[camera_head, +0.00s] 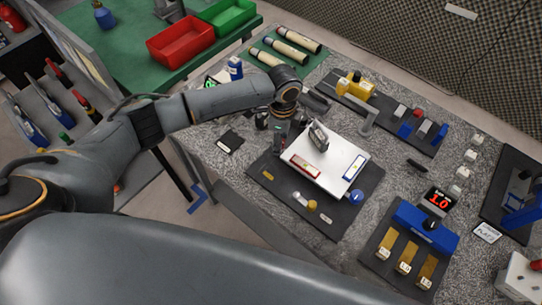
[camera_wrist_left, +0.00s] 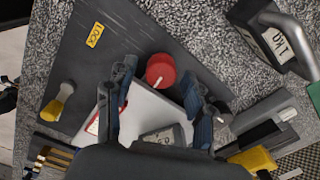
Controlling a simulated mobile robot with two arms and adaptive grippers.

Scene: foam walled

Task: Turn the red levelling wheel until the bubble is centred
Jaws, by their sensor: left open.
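The red wheel (camera_wrist_left: 160,70) shows in the left wrist view at a corner of the white plate (camera_wrist_left: 150,105). My left gripper (camera_wrist_left: 157,88) is open, with one finger on each side of the wheel; I cannot tell if they touch it. In the head view my left gripper (camera_head: 280,138) hides the wheel. The bubbles are too small to make out. My right gripper is out of view.
A grey handled object (camera_head: 319,137) stands on the plate. A blue wheel (camera_head: 355,197) and a yellow knob (camera_head: 312,205) lie along its near side.

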